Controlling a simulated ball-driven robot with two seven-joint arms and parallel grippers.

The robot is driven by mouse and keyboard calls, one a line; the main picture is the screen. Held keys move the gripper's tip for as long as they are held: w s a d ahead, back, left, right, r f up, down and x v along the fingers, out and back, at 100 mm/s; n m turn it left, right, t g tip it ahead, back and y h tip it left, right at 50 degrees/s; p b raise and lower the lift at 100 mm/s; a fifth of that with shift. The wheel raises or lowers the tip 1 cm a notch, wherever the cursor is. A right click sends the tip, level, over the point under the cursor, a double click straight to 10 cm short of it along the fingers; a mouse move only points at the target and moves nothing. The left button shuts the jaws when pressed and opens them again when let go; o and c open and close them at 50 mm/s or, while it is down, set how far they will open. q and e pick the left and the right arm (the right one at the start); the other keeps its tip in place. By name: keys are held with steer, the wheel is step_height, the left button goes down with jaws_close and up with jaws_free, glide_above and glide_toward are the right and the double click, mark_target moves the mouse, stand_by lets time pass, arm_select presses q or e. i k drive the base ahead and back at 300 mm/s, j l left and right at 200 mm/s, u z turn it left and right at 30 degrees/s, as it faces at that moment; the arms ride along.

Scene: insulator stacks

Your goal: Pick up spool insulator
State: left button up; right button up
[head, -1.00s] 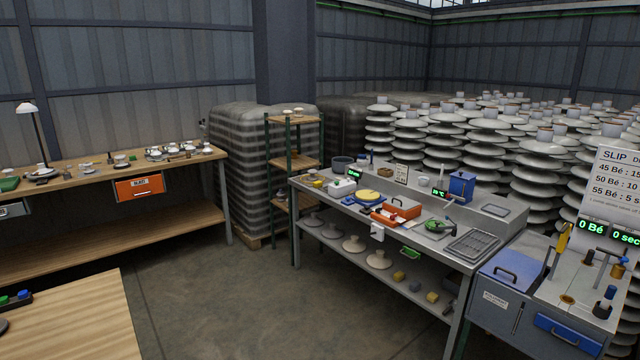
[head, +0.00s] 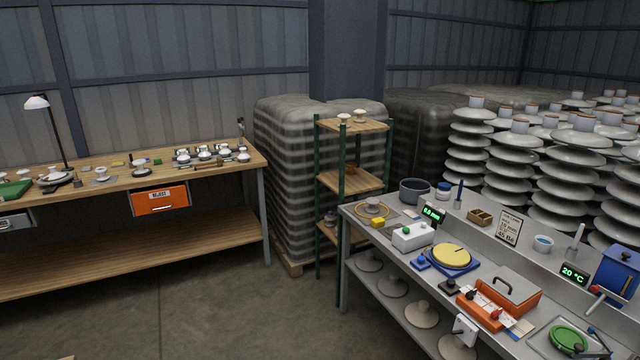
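Neither of my grippers is in view. Several small white insulators (head: 205,153) stand in a rack on the wooden bench at the left. More white pieces (head: 52,174) sit at the bench's left end. All are too small to tell which is the spool insulator.
The wooden bench (head: 120,183) has an orange drawer (head: 160,200). The steel bench (head: 380,248) fills the right front, with a yellow disc (head: 451,256) and an orange box (head: 500,295). Large insulator stacks (head: 470,160) stand behind it. Floor (head: 215,310) between the benches is clear.

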mark_target(372, 201)
steer(key=i+j+u, duration=0.2)
steer(key=i+u, duration=0.15)
steer(key=i, duration=0.7)
steer(key=i+u, duration=0.35)
steer(key=i, duration=0.65)
